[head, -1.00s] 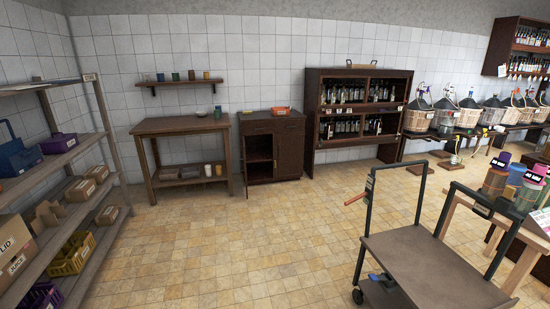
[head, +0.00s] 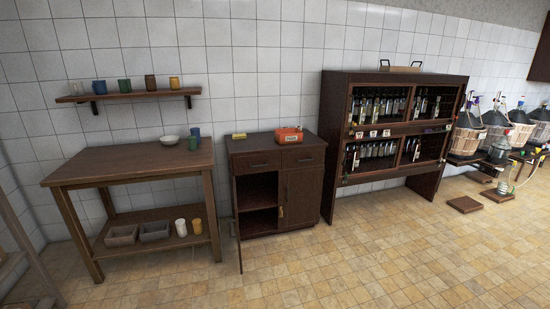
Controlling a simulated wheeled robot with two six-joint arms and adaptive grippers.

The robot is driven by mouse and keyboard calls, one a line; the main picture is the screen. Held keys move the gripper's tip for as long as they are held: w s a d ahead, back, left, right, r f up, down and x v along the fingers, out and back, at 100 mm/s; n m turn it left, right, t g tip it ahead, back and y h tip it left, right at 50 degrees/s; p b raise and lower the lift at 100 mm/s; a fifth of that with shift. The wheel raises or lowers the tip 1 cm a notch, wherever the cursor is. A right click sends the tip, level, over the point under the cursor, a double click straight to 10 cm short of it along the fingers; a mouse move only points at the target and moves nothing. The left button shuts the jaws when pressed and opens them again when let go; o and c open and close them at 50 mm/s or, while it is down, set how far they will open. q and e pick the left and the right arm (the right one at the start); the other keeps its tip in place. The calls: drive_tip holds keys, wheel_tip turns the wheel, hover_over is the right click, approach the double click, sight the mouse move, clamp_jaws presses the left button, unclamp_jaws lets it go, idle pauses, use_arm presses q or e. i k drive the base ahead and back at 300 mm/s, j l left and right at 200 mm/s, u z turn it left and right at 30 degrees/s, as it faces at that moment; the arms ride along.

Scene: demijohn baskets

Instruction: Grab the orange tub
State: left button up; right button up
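An orange tub-like object (head: 289,135) sits on top of the dark brown cabinet (head: 276,161), toward the right of its top. It is small in the picture, and there are dark marks on its front that I cannot make out. Neither of my grippers is in the head view.
A small yellowish object (head: 239,136) lies on the cabinet's top left. A wooden table (head: 130,168) with a bowl and cups stands to the left. A bottle cabinet (head: 390,78) stands to the right. The tiled floor (head: 290,270) in front is clear.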

sight(286, 136)
drive_tip(key=i+l+z, duration=0.2)
drive_tip(key=i+z, duration=0.15)
drive_tip(key=i, duration=0.85)
drive_tip(key=i+j+z, duration=0.1)
drive_tip(key=i+z, duration=0.25)
drive_tip(key=i, duration=0.9)
drive_tip(key=i+u, duration=0.4)
drive_tip(key=i+l+u, duration=0.15)
drive_tip(key=i+u, duration=0.25)
drive_tip(key=i+l+u, duration=0.4)
drive_tip(key=i+j, duration=0.1)
